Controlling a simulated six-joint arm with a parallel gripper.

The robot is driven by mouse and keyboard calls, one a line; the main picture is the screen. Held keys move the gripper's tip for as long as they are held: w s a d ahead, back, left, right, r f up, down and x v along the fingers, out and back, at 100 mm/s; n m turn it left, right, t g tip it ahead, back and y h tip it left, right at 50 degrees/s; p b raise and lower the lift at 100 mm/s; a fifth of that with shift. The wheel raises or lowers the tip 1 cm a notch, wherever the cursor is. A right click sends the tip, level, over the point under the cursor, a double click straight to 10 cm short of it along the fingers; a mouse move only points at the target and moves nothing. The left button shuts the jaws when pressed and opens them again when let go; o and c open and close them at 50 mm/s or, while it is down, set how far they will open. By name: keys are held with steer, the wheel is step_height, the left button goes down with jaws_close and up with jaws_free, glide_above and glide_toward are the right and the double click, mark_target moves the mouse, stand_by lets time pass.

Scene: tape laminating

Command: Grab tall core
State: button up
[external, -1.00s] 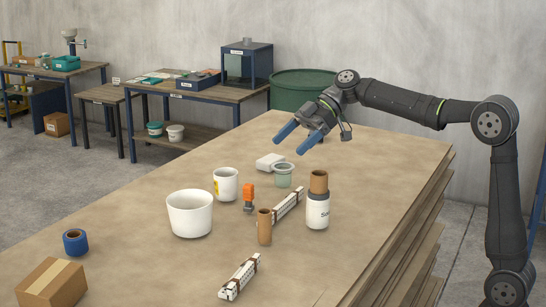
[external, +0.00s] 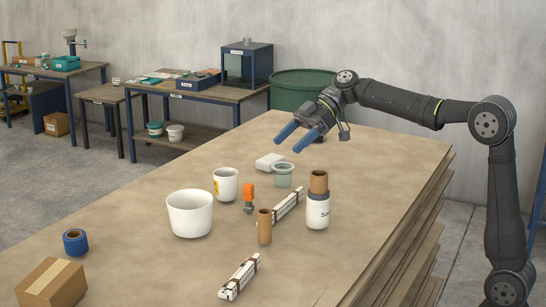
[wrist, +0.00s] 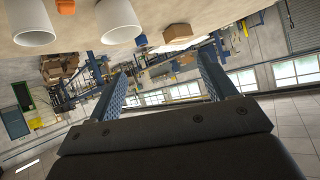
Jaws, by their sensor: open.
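A tall brown cardboard core (external: 265,227) stands upright near the middle of the table in the external view. Another brown core (external: 319,181) shows at the top of a white labelled container (external: 317,211), to its right and a little behind. My gripper (external: 291,142) is open and empty, with blue fingers, above the far part of the table. It is behind both cores and well apart from them. In the wrist view my open fingers (wrist: 165,88) have nothing between them, and neither core can be made out.
Around the core are a large white bucket (external: 189,213), a white cup (external: 226,184), an orange-topped item (external: 249,196), a green-grey jar (external: 283,175) and two white strips (external: 288,206). Blue tape (external: 75,242) and a cardboard box (external: 52,282) are front left. The right of the table is clear.

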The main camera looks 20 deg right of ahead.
steer(key=c, duration=0.3)
steer(key=m+t+h, duration=0.2)
steer(key=t+h, duration=0.1)
steer(key=h, duration=0.8)
glide_above(267, 211)
step_height(267, 211, down, 3)
step_height(267, 211, down, 12)
steer(key=shift+s+f, duration=0.1)
steer(key=shift+f, duration=0.05)
steer(key=shift+a+f, duration=0.15)
steer(key=shift+f, duration=1.2)
steer(key=shift+a+f, duration=0.15)
steer(key=shift+f, duration=1.2)
